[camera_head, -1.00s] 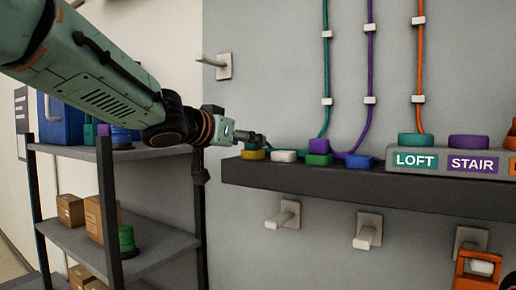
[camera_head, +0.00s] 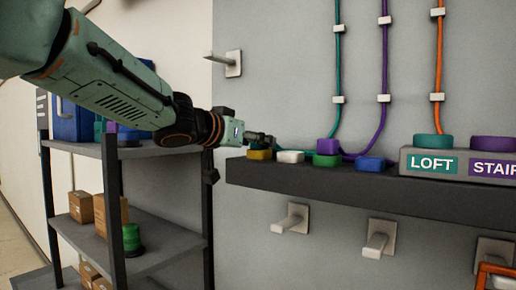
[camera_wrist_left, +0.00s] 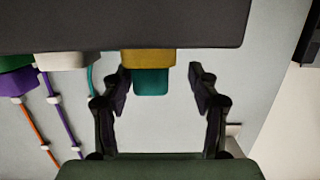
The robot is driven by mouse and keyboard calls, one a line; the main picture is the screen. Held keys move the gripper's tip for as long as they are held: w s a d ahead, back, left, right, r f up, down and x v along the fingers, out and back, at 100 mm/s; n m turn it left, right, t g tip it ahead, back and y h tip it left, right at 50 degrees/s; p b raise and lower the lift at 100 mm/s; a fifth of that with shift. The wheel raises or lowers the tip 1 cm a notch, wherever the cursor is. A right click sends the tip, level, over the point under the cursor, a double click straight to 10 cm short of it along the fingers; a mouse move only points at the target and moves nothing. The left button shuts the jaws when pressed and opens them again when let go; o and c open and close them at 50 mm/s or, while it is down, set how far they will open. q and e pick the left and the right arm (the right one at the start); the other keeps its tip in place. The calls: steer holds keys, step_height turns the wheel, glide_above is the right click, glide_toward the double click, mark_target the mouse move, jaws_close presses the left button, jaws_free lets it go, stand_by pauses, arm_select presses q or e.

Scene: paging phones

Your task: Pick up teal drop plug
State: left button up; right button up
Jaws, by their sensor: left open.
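The teal drop plug (camera_wrist_left: 151,82) sits against a yellow block (camera_wrist_left: 148,58) at the ledge (camera_wrist_left: 60,25) in the left wrist view. My left gripper (camera_wrist_left: 159,74) is open, one finger on each side of the plug, with a wider gap on the right. I see no finger touching it. In the head view my left gripper (camera_head: 262,139) is at the ledge's left end, just above the yellow block (camera_head: 259,155), and mostly hides the teal plug. A teal cable (camera_head: 337,60) comes down the wall and runs along the ledge toward it. My right gripper is not in view.
A white block (camera_head: 290,157), a purple plug (camera_head: 327,146) on a green block (camera_head: 326,160) and a blue block (camera_head: 369,163) stand right of it. LOFT (camera_head: 431,164) and STAIR (camera_head: 496,168) labels are further right. A grey shelf rack (camera_head: 150,151) stands left. Pegs (camera_head: 291,220) stick out below.

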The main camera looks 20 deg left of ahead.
arm_select(q)
steer(key=shift+w+d+f, duration=0.2)
steer(key=shift+w+d, duration=0.6)
steer(key=shift+d, duration=0.35)
steer(key=shift+c, duration=0.4)
steer(key=shift+s+r, duration=0.1)
steer(key=shift+s, duration=0.05)
steer(key=shift+c, duration=0.7)
steer(key=shift+s+a+r, duration=0.25)
steer(key=shift+s+a, duration=0.7)
steer(key=shift+a, duration=0.15)
steer(key=c, duration=0.4)
steer(key=shift+c, duration=1)
steer(key=shift+w+d+f, duration=0.25)
steer(key=shift+w+d, duration=0.35)
steer(key=shift+d, duration=0.15)
steer(key=c, duration=0.4)
steer(key=shift+s+a, duration=0.15)
steer(key=shift+a, duration=0.2)
steer(key=shift+c, duration=0.2)
